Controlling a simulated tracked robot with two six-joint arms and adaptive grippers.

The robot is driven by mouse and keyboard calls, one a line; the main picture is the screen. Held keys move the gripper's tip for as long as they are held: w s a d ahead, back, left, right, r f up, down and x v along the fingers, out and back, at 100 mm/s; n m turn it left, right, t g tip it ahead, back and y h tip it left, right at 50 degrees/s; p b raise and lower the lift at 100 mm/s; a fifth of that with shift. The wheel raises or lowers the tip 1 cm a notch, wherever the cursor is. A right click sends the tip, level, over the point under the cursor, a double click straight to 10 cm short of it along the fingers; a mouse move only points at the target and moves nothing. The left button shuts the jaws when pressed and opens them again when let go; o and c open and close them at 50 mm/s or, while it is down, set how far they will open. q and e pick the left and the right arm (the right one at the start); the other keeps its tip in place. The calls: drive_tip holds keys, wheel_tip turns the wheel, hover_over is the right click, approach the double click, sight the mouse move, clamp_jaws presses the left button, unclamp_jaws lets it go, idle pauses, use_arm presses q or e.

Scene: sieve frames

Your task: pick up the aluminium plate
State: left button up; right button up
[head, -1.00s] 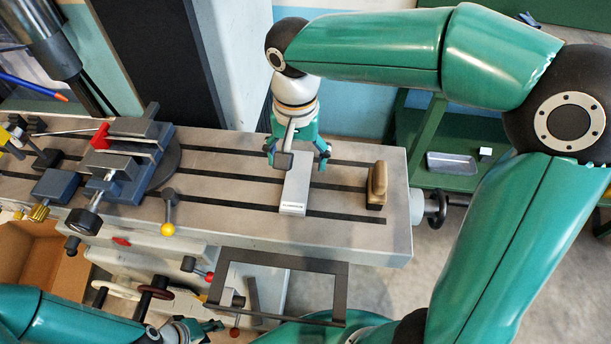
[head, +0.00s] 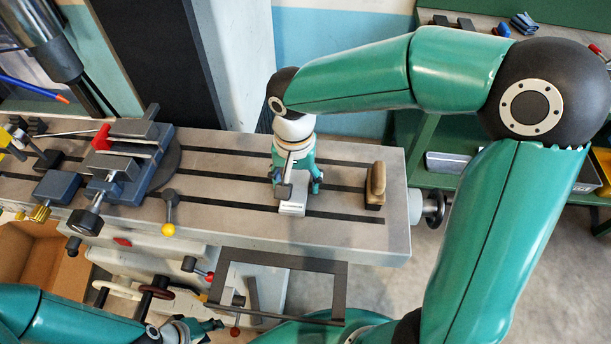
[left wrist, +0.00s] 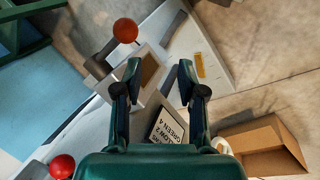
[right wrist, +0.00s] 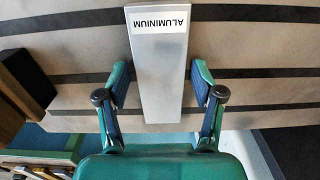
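The aluminium plate (head: 292,208) is a pale grey bar labelled ALUMINIUM, lying flat across the dark slots of the machine table (head: 240,222). In the right wrist view the plate (right wrist: 160,70) runs lengthwise between the fingers of my right gripper (right wrist: 161,83). That gripper is open, one finger on each side, with a small gap visible at both sides. In the head view my right gripper (head: 297,187) hides the plate's far part. My left gripper (head: 208,328) is low at the front, away from the plate. The left wrist view shows it open and empty (left wrist: 159,76).
A wooden-handled block (head: 376,186) stands on the table right of the plate. A vise (head: 125,165) with a red part is at the left. A yellow-knobbed lever (head: 168,212) stands at the front edge. A cardboard box (left wrist: 262,143) is on the floor.

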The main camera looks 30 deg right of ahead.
clamp_jaws()
drive_tip(key=shift+r, duration=0.1)
